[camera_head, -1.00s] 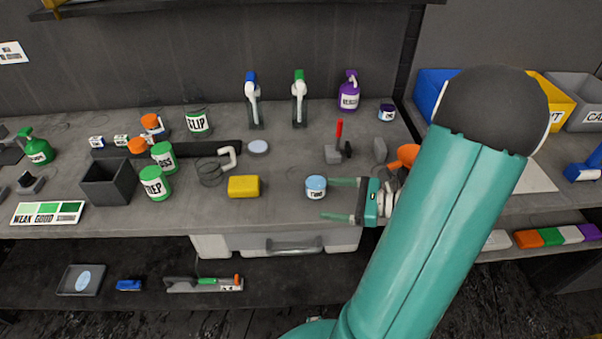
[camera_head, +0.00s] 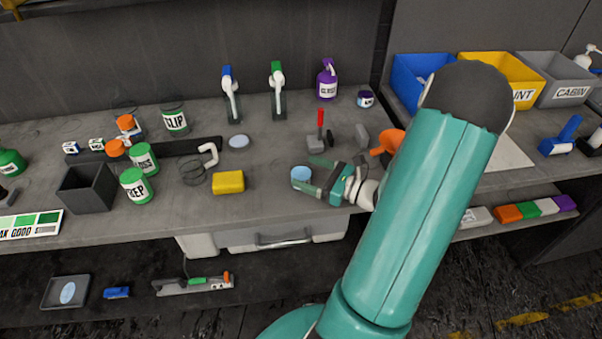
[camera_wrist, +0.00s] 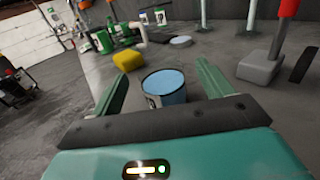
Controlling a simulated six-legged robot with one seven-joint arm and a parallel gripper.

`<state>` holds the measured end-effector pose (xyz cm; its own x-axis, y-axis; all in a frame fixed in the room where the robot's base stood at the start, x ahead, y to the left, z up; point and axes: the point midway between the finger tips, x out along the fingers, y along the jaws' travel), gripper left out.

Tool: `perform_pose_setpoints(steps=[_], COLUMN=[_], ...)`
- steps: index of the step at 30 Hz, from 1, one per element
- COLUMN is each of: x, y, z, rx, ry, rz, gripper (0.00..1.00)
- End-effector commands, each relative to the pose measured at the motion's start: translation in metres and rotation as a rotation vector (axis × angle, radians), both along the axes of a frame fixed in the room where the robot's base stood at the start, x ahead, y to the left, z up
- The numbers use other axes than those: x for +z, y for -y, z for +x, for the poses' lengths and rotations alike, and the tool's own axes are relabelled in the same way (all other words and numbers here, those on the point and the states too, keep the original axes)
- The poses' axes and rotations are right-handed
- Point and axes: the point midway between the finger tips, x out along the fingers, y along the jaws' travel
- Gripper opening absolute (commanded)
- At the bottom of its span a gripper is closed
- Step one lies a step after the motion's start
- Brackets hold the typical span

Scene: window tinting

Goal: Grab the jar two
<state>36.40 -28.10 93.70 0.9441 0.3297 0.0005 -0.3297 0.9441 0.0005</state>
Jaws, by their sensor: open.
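A small jar with a light blue top (camera_head: 301,174) stands upright near the front edge of the bench. It is white-sided with dark lettering that I cannot read here. My gripper (camera_head: 310,175) is open, with its fingers reaching left on either side of the jar; in the head view the near finger partly hides it. In the wrist view the jar (camera_wrist: 164,88) stands between the two open fingers (camera_wrist: 160,85), nearer the left one, with its lower part hidden behind the gripper body. I cannot tell whether a finger touches it.
A yellow block (camera_head: 229,182) lies left of the jar on the grey bench (camera_head: 262,204). A red-handled tool (camera_head: 320,128) stands behind, and an orange thing (camera_head: 387,141) is behind my wrist. Green-lidded jars (camera_head: 136,186) and a dark bin (camera_head: 86,188) are farther left.

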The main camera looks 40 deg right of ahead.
Motion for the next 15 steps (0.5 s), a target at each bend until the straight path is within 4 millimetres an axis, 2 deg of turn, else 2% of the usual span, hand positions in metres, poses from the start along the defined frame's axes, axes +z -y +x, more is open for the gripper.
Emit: perform_pose_setpoints(steps=[7,15], x=[-0.002,-0.002], y=[-0.013,-0.015], z=[0.037,0.043], rx=[0.003,0.002], ry=[0.001,0.001], rz=[-0.001,0.000], gripper=[0.79,0.79])
